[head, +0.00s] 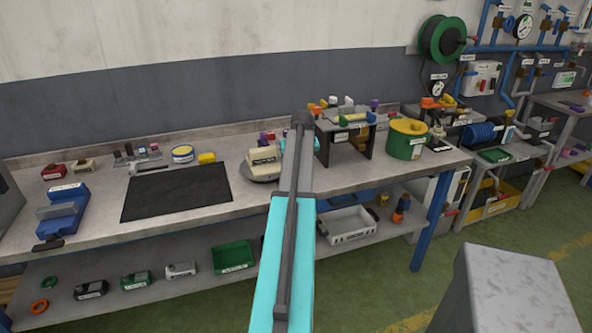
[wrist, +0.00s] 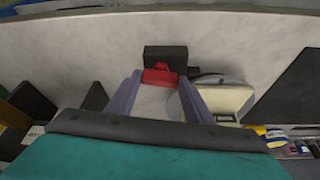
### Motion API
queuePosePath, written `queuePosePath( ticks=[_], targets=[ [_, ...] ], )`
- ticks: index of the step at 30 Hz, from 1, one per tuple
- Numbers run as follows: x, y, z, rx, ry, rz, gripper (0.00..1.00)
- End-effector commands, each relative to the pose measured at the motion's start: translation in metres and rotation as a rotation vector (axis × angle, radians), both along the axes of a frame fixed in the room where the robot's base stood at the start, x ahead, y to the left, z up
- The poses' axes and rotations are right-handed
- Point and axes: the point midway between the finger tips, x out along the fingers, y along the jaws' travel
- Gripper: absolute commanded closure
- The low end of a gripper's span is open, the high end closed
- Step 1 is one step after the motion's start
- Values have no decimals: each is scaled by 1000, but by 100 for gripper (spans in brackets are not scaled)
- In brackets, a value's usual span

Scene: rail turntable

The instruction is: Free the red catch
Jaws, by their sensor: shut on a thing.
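The red catch (wrist: 160,76) shows in the wrist view, in front of a small black block (wrist: 166,53) on the pale bench top. My gripper (wrist: 160,80) has one finger on each side of the catch and is shut on it. A grey round turntable (wrist: 205,79) bearing a cream block (wrist: 228,98) is just to the right of the fingers. In the head view, the turntable (head: 258,178) and cream block (head: 264,158) are left of my arm. My arm hides the catch and gripper there.
A black mat (head: 177,192) and a blue vise (head: 62,213) lie left on the bench (head: 225,200). A dark stand (head: 350,128) and a green drum with yellow lid (head: 407,142) stand right of my arm. The bench between mat and turntable is clear.

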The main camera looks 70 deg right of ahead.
Motion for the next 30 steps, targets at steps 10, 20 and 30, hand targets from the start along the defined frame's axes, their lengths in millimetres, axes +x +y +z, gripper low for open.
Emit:
queuePosePath(
  ticks=[10, 20, 30],
  targets=[
    [-4, -3, 1, -5, 6, 70, 76],
    [-3, -3, 1, -5, 5, 73, 76],
    [-1, -1, 1, -2, 2, 75, 34]
  ],
)
